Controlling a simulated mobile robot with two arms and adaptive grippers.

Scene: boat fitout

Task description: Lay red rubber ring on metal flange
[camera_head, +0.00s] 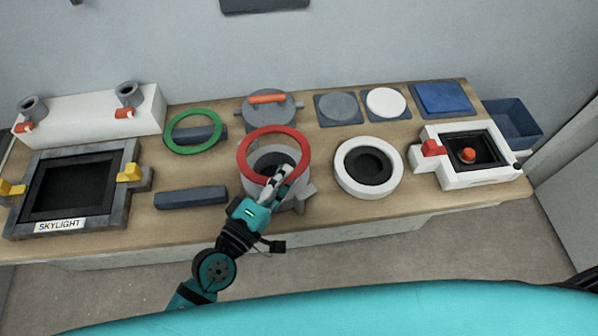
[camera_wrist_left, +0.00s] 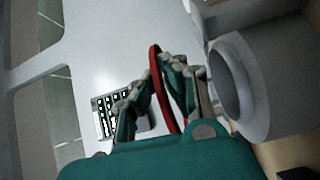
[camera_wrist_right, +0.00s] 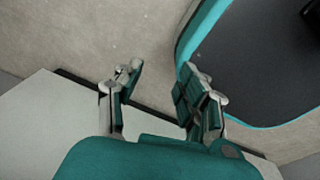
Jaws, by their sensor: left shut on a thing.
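The red rubber ring (camera_head: 272,131) is in my left gripper (camera_head: 280,177), over the grey metal flange (camera_head: 256,188) in the head view. The flange is a round body with a dark opening, partly hidden by the ring and my fingers. In the left wrist view the ring (camera_wrist_left: 157,72) shows edge-on between the two fingers of the left gripper (camera_wrist_left: 158,80). The ring looks apart from the flange, but the height of the gap is hard to tell. My right gripper (camera_wrist_right: 163,82) is open and empty in the right wrist view.
A green ring (camera_head: 168,140) lies on a dark bar at the left. A lidded grey pot (camera_head: 285,112) stands behind the flange, and a white round fitting (camera_head: 344,180) to its right. The skylight frame (camera_head: 125,190) and a white switch box (camera_head: 450,180) stand on the bench.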

